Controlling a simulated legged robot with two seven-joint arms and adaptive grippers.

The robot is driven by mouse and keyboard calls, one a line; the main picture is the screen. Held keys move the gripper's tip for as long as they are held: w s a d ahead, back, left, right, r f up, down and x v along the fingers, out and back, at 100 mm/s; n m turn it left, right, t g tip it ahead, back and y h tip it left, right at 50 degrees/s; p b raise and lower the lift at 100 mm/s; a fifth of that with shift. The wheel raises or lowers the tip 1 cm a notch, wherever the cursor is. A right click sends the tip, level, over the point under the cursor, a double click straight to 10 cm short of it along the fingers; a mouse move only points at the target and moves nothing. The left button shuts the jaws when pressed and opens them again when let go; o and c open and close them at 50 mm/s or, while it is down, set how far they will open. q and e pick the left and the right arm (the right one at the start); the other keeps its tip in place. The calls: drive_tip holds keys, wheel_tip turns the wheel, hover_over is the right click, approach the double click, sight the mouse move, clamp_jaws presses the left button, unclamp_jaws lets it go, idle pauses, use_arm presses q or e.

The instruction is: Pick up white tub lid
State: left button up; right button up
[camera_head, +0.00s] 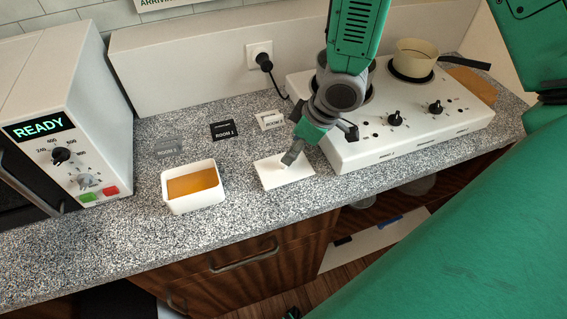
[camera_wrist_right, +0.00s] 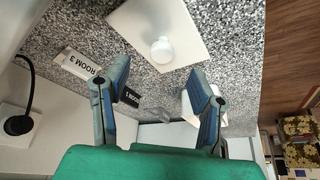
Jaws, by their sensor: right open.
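The white tub lid (camera_head: 287,175) is a flat square lying on the speckled counter, right of the white tub (camera_head: 192,202). The tub is open and holds something orange. My right gripper (camera_head: 321,143) is open and empty, above the lid's back right side; one finger overlaps the lid in the head view. In the wrist view the fingers (camera_wrist_right: 158,82) are apart, with the knob beyond them and the tub partly hidden behind one finger. My left gripper is not in view.
A white hob (camera_head: 400,145) with knobs and a cream pot (camera_head: 414,55) stands right of the lid. A microwave (camera_head: 60,110) stands at the left. Small room signs (camera_head: 222,130) stand behind the tub and lid. The counter's front edge is close.

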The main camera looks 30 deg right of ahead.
sight(284, 165)
drive_tip(key=shift+w+a+f, duration=0.1)
drive_tip(key=shift+w+f, duration=0.3)
drive_tip(key=shift+f, duration=0.25)
drive_tip(key=x, duration=0.4)
drive_tip(key=shift+s+a, duration=0.15)
drive_tip(key=shift+a, duration=0.1)
drive_tip(key=shift+w+a+f, duration=0.15)
drive_tip(key=shift+w+f, duration=0.1)
drive_tip(key=shift+f, duration=0.15)
drive_tip(key=shift+s+d, duration=0.1)
drive_tip(key=shift+d, duration=0.1)
drive_tip(key=c, duration=1.1)
